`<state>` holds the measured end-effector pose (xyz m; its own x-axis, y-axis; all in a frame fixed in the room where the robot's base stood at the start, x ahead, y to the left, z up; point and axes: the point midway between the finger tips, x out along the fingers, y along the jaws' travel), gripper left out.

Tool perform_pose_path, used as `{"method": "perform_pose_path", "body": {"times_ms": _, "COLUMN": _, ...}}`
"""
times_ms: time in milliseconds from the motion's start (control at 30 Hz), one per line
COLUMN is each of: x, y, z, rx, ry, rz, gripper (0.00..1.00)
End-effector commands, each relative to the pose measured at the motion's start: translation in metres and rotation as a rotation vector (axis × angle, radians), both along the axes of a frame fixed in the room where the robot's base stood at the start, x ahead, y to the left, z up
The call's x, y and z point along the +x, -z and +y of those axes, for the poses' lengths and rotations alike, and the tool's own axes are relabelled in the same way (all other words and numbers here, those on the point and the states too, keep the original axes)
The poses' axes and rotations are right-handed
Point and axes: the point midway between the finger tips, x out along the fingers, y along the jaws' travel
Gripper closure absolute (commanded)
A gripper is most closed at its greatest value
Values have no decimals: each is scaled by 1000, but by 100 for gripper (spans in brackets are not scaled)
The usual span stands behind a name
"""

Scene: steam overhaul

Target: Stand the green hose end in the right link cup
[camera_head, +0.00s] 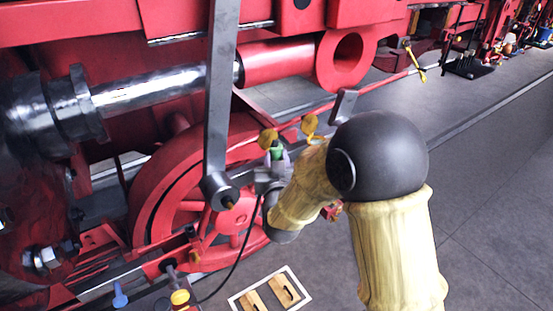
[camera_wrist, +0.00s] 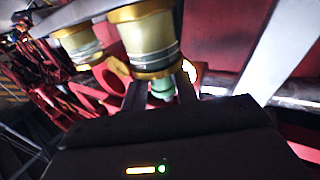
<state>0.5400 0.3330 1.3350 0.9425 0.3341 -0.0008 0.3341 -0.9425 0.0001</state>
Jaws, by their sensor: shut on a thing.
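The green hose end (camera_head: 277,153) is held in my gripper (camera_head: 271,176), low in front of the red wheel. In the wrist view its green part (camera_wrist: 162,88) shows between the two dark fingers (camera_wrist: 160,92). Two yellow cups stand near it in the head view, the left one (camera_head: 267,138) close above the green end and the right one (camera_head: 311,124) further right. The wrist view shows two brass-yellow cups, a near one (camera_wrist: 149,42) beside the fingertips and a further one (camera_wrist: 79,45). Whether the hose end touches a cup is unclear.
A grey upright bar (camera_head: 219,95) hangs just left of my gripper. The red wheel (camera_head: 160,195) is behind. A black cable (camera_head: 237,262) runs down from the gripper area. A white-edged mat (camera_head: 306,297) with wooden pieces lies on the floor. Open floor is at right.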

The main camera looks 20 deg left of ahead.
Motion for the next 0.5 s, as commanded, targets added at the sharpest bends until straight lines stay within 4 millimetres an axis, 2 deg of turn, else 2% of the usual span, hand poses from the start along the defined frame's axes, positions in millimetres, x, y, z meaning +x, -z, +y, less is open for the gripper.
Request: {"method": "perform_pose_path", "body": {"times_ms": 500, "x": 0, "y": -30, "z": 0, "rx": 1, "ry": 0, "rz": -2, "gripper": 100}}
